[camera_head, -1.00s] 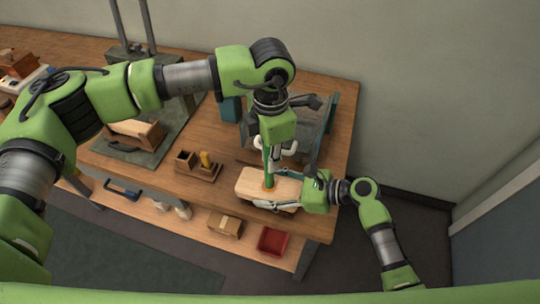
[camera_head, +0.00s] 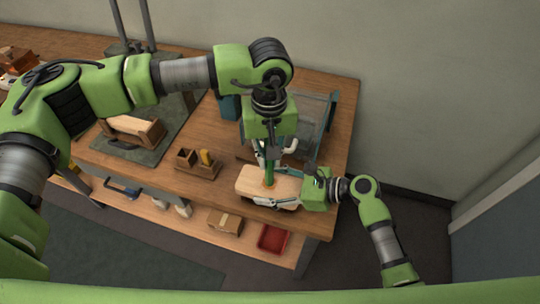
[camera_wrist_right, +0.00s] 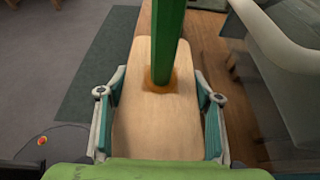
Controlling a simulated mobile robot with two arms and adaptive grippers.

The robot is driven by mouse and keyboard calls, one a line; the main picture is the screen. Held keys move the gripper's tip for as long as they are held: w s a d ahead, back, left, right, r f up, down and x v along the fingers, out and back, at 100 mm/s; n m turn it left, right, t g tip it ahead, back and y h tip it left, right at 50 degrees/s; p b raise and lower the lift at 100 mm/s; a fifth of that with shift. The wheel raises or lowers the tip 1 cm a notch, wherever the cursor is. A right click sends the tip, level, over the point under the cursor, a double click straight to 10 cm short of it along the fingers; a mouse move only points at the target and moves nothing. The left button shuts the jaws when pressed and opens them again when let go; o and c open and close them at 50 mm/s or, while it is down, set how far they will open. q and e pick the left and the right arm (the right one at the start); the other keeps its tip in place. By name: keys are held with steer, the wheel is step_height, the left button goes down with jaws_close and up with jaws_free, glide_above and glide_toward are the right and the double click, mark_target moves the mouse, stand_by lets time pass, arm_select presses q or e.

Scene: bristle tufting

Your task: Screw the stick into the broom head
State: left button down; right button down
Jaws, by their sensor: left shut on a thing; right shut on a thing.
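The broom head (camera_head: 253,181) is a pale wooden block on the front right part of the workbench. My right gripper (camera_head: 290,187) is shut on it from the right; in the right wrist view its fingers clasp both long sides of the broom head (camera_wrist_right: 150,125). The green stick (camera_wrist_right: 166,45) stands upright with its lower end at the orange-brown-ringed hole in the block. How deep it sits cannot be told. In the head view the stick (camera_head: 269,172) rises to my left gripper (camera_head: 270,157), which is shut on it above the block.
A small wooden holder (camera_head: 187,165) stands left of the broom head. A wooden block (camera_head: 137,129) lies on a dark mat farther left. A grey rack (camera_head: 318,120) stands behind my left gripper. A red bin (camera_head: 272,239) sits on the lower shelf.

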arm_select(q)
steer(key=c, duration=1.9)
jaws_free()
step_height(320, 180, up, 12)
arm_select(e)
steer(key=c, duration=0.6)
jaws_free()
steer(key=v, duration=1.2)
arm_select(q)
steer(key=shift+f, duration=0.1)
arm_select(e)
steer(key=shift+f, duration=0.1)
